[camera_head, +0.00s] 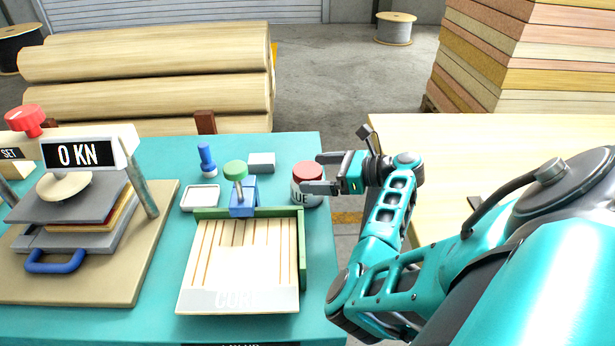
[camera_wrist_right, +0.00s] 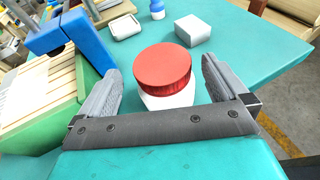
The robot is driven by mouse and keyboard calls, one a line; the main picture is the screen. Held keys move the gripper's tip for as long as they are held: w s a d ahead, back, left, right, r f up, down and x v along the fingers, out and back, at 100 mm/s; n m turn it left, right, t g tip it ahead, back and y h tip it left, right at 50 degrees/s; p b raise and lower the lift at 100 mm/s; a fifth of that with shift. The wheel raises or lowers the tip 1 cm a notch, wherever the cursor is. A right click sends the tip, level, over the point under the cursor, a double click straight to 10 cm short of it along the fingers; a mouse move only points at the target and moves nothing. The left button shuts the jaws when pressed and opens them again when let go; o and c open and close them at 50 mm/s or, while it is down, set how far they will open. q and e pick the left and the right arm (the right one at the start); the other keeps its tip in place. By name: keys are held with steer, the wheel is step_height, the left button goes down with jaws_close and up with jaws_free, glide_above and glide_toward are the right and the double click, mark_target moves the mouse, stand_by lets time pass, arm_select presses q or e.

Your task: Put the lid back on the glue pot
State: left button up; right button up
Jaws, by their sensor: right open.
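The glue pot (camera_head: 313,201) is a white pot with dark lettering, standing at the right edge of the teal table. The red lid (camera_head: 307,168) rests on top of it and looks level; I cannot tell if it is fully seated. In the right wrist view the lid (camera_wrist_right: 163,66) covers most of the white pot (camera_wrist_right: 170,98). My right gripper (camera_head: 313,172) is open, with its fingers on either side of the lid and visible gaps. It also shows in the right wrist view (camera_wrist_right: 160,68). My left gripper is not in view.
Left of the pot are a green-edged fixture with wooden strips (camera_head: 302,250), a blue clamp (camera_head: 243,200), a grey block (camera_head: 261,162), a white tray (camera_head: 200,198) and a blue stamp (camera_head: 207,163). A press (camera_head: 75,205) stands at far left. Floor shows right of the table.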

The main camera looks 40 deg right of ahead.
mark_target(300, 173)
steer(key=b+x, duration=0.1)
steer(key=x, duration=0.3)
steer(key=shift+w+f, duration=0.15)
steer(key=shift+f, duration=0.1)
steer(key=shift+w+a+f, duration=0.1)
steer(key=shift+w+a, duration=0.05)
steer(key=shift+w, duration=0.2)
steer(key=shift+c, duration=0.3)
steer(key=c, duration=1.3)
step_height(300, 173, up, 20)
steer(key=p, duration=0.4)
